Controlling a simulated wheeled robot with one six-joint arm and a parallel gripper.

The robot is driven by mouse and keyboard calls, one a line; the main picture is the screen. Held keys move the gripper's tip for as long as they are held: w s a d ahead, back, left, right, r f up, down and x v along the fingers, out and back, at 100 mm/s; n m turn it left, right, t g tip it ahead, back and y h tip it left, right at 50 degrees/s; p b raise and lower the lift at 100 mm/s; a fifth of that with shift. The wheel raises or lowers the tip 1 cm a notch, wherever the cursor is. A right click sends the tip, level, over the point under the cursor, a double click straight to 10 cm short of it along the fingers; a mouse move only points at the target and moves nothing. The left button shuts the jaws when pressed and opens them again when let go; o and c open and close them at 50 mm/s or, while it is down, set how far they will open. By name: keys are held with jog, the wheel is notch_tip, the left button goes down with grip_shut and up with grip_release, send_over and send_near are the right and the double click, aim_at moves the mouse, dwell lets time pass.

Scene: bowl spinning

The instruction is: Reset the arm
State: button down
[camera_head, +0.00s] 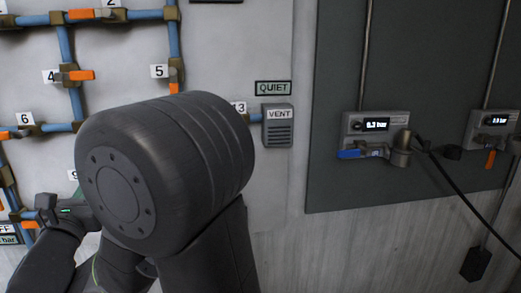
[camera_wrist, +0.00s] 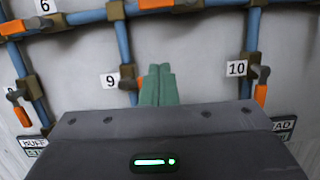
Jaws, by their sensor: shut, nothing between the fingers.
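My gripper (camera_wrist: 158,72) shows in the wrist view as two green fingers pressed together, with nothing between them. The fingertips are in front of the pipe wall, just right of the label 9 (camera_wrist: 110,80) and below an orange-handled valve (camera_wrist: 156,3). I cannot tell whether they touch anything. In the head view my dark arm fills the lower left and centre, and hides most of the gripper and part of the pipe panel.
Blue pipes (camera_head: 66,43) with orange valve handles cover the wall at left. A VENT box (camera_head: 278,126) sits under a QUIET sign (camera_head: 273,88). A dark board (camera_head: 420,60) at right carries a gauge (camera_head: 376,125) and a hanging black cable (camera_head: 460,190).

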jog(key=w+a+r+p, duration=0.2)
jog(key=w+r, duration=0.4)
jog(key=w, duration=0.3)
jog(key=shift+w+p, duration=0.2)
jog(key=shift+p, duration=0.4)
